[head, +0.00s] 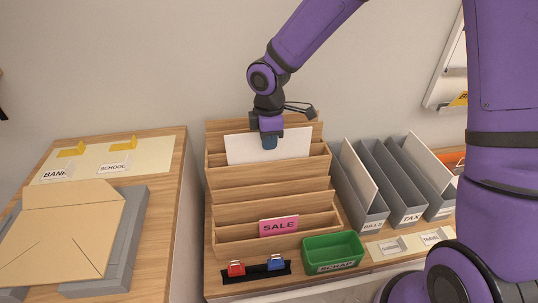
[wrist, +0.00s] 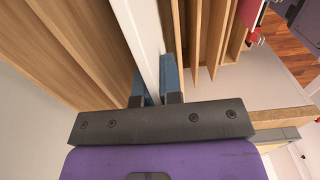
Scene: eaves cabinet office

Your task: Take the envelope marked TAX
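A white envelope (head: 267,147) stands upright in a rear slot of the wooden sorter (head: 267,195). No marking is readable on the side I see. My gripper (head: 269,140) points down at its top edge. In the wrist view the blue fingertips (wrist: 156,78) sit close together on both sides of the white envelope (wrist: 140,32), shut on it. The envelope's lower part is hidden by the sorter's dividers. A TAX label (head: 411,217) is on the front of a grey upright file (head: 390,183) to the right.
Grey files at right include one labelled BILLS (head: 372,226). A green SCRAP tray (head: 333,252), a pink SALE card (head: 278,226) and a red and blue clip stand (head: 256,271) are in front. A tan envelope (head: 65,230) lies on a grey tray (head: 135,230) at left.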

